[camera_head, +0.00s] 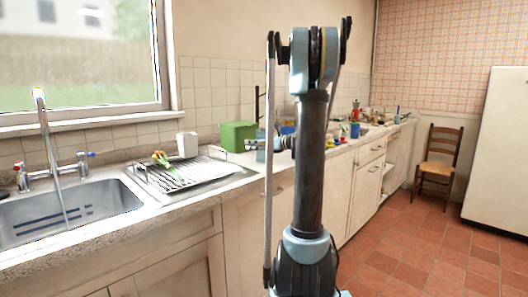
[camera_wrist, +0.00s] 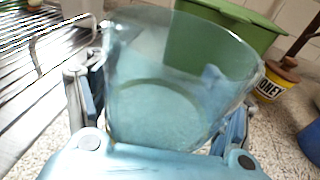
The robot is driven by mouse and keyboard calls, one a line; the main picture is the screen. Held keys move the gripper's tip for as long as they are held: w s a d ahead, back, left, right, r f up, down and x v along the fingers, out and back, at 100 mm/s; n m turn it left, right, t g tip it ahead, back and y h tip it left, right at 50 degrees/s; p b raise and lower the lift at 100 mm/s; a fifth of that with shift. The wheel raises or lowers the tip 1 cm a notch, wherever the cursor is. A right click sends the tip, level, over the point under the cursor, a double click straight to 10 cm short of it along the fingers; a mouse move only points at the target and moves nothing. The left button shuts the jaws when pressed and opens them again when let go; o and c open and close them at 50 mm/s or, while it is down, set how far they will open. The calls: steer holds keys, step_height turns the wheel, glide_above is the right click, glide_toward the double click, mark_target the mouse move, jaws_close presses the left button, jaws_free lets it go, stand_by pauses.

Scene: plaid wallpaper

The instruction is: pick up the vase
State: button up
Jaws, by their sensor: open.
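The vase (camera_wrist: 175,75) looks like a clear, bluish glass vessel with a wide mouth, and it fills the middle of the wrist view. My gripper (camera_wrist: 160,105) is open, with one finger on each side of the glass. I cannot tell whether the fingers touch it. In the head view my gripper (camera_head: 264,144) is low over the counter, just right of the green box, and partly hidden by my arm. I cannot make out the vase clearly there.
A green box (camera_head: 237,136) stands close behind the vase. A yellow honey jar (camera_wrist: 270,84) and a blue object (camera_wrist: 312,140) are to its right. A wire dish rack (camera_head: 185,174) is at left, beside the sink (camera_head: 70,215). Several small items crowd the counter's far end.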

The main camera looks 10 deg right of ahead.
steer(key=c, duration=1.3)
steer(key=shift+r, duration=0.1)
steer(key=shift+c, duration=0.4)
